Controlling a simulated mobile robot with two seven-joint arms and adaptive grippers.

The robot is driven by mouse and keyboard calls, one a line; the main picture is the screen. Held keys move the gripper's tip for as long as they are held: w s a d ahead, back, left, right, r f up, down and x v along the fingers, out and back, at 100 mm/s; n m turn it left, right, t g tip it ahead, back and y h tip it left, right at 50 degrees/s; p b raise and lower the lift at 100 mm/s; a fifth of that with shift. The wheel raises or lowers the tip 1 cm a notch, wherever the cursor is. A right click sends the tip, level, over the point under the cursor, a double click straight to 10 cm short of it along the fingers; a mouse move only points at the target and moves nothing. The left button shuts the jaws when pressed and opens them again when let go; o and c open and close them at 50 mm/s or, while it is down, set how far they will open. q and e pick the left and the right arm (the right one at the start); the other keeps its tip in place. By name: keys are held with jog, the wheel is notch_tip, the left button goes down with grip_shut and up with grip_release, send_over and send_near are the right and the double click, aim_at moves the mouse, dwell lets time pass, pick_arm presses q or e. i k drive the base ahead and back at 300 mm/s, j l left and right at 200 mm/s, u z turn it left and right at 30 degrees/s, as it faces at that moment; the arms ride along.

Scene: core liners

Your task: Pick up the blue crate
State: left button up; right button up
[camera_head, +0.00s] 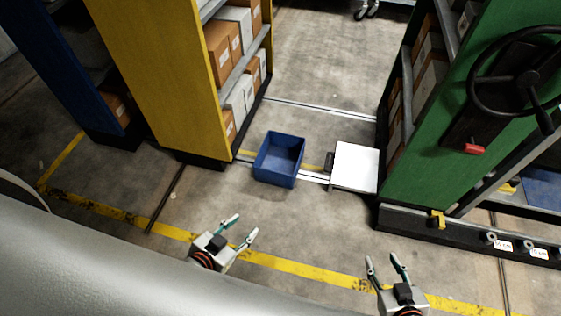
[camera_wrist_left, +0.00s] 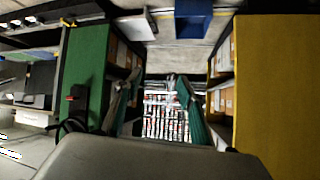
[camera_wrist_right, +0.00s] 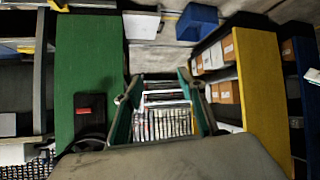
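The blue crate (camera_head: 275,172) is an open-topped box on the concrete floor between the yellow and green shelves. It looks empty in the head view. It also shows at the top of the left wrist view (camera_wrist_left: 191,25) and of the right wrist view (camera_wrist_right: 197,20). My left gripper (camera_head: 243,228) is open and empty, nearer to me than the crate and apart from it. My right gripper (camera_head: 384,262) is open and empty, lower and to the right of the crate, also well apart from it.
A white board or box (camera_head: 356,166) lies right of the crate against the green shelf (camera_head: 452,110) with its black handwheel. The yellow shelf (camera_head: 160,75) with boxes stands left of the crate. Floor rails run beneath. Floor between the crate and my grippers is clear, crossed by yellow tape (camera_head: 300,266).

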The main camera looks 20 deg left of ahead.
aim_at(278, 161)
jog(key=i+j+z, duration=0.4)
jog(key=j, duration=0.25)
jog(key=i+j+z, duration=0.2)
jog(key=i+j, duration=0.15)
jog(key=i+j+z, duration=0.25)
jog(key=j, duration=0.2)
jog(key=i+j+z, duration=0.2)
jog(key=j, duration=0.2)
jog(key=k, duration=0.1)
